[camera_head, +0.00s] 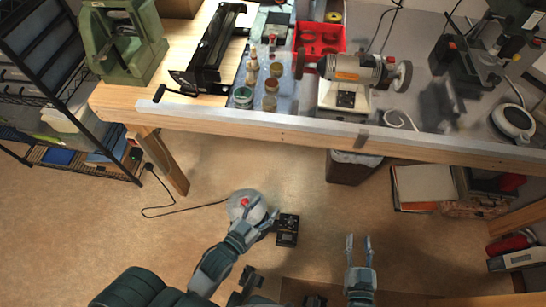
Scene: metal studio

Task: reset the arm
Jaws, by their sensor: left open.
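My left gripper (262,211) is low over the floor, in front of the workbench. Its arm comes in from the lower left. Its fingers are apart, and they overlap a white round device with a red spot (240,200) in the picture; I cannot tell whether they touch it. My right gripper (359,243) is at the lower middle right, pointing up the picture. Its two fingers are parallel and apart, with only floor between them. Neither gripper visibly holds anything.
A wooden workbench (300,129) crosses the upper view, bearing a bench grinder (352,70), a red bin (318,40) and bottles. A black box (287,230) is beside my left gripper. A wire shelf (75,165) stands left and a waste bin (352,167) under the bench.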

